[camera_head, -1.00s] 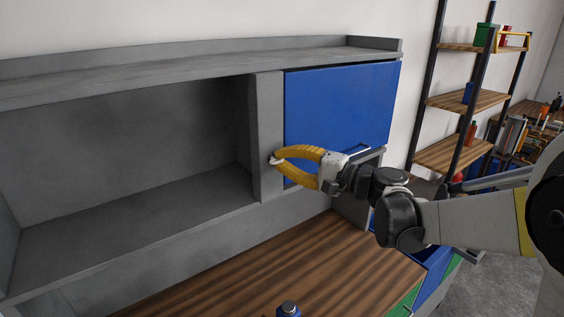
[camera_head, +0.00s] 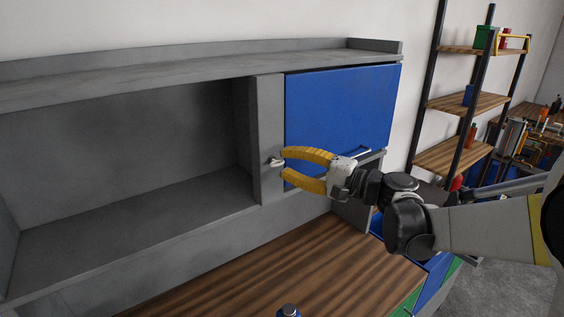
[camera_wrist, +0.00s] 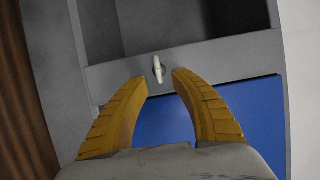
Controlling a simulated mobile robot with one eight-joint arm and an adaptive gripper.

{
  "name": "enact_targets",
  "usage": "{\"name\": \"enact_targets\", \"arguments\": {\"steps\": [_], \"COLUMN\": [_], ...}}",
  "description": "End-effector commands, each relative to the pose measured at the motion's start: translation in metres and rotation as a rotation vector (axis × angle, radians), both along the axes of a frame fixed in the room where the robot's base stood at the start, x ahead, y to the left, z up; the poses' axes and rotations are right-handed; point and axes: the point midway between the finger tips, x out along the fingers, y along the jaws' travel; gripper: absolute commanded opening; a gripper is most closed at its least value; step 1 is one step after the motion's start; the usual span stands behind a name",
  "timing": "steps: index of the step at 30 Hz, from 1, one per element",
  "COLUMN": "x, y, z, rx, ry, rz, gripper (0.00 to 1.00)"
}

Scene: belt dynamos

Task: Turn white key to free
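The white key (camera_head: 273,162) sticks out of the grey upright post just left of the blue cabinet door (camera_head: 340,108). In the wrist view the key (camera_wrist: 158,69) shows as a narrow white piece on the grey strip, just beyond the fingertips and between their lines. My gripper (camera_head: 283,163) has yellow fingers spread apart, with the tips just right of the key and in front of the post. In the wrist view the gripper (camera_wrist: 159,78) is open, with nothing between its fingers. I see no contact with the key.
A grey open compartment (camera_head: 130,150) lies left of the post. A wooden worktop (camera_head: 270,270) lies below, with a small blue bottle (camera_head: 288,310) at the front edge. A shelf rack (camera_head: 455,153) stands at the right.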

Motion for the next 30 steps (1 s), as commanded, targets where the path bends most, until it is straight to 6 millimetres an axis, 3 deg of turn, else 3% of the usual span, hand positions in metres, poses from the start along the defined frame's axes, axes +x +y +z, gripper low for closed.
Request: {"name": "enact_targets", "arguments": {"steps": [6,13,26,30], "x": [-0.027,-0.049,-0.056,-0.064], "y": [-0.043,-0.076,-0.084,-0.075], "z": [0.0,-0.001,-0.001,-0.017], "rx": [0.0,0.0,0.0,-0.059], "ry": [0.0,0.0,0.0,0.019], "rz": [-0.005,-0.003,0.0,0.001], "gripper": [0.31,0.31,0.31,0.31]}}
